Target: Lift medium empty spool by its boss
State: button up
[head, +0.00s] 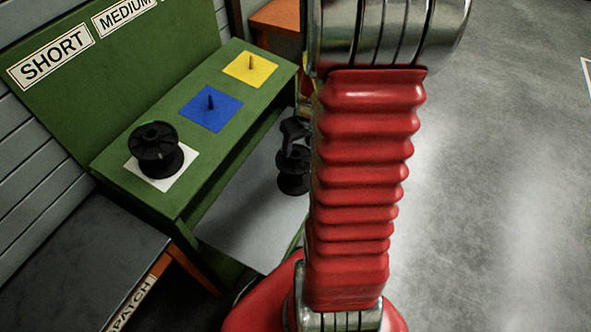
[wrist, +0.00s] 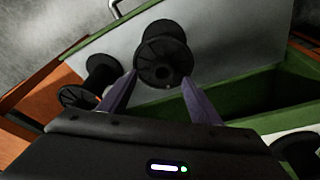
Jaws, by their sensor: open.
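My gripper (wrist: 158,79) is open in the wrist view, its two fingers apart. A black empty spool (wrist: 164,54) shows between and beyond the fingertips, its round end flange and dark centre hole facing the camera. I cannot tell whether the fingers touch it. A second black spool (wrist: 101,72) lies to the left, partly behind the left finger. In the head view, a black spool (head: 293,172) shows beside my red arm, which hides part of that area. No spool's size is marked, so I cannot tell which is the medium one.
A green bench (head: 232,62) carries a white pad (head: 185,176) with a black spool (head: 157,150), plus blue (head: 218,118) and yellow (head: 262,72) pads with pegs. SHORT and MEDIUM labels are on its backboard. A dark table (head: 75,260) stands front left; open floor is at right.

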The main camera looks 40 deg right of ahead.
aim_at(296, 152)
jog(key=shift+x, duration=2.6)
jog(key=shift+w+a, duration=0.2)
jog(key=shift+a, duration=0.05)
grip_shut()
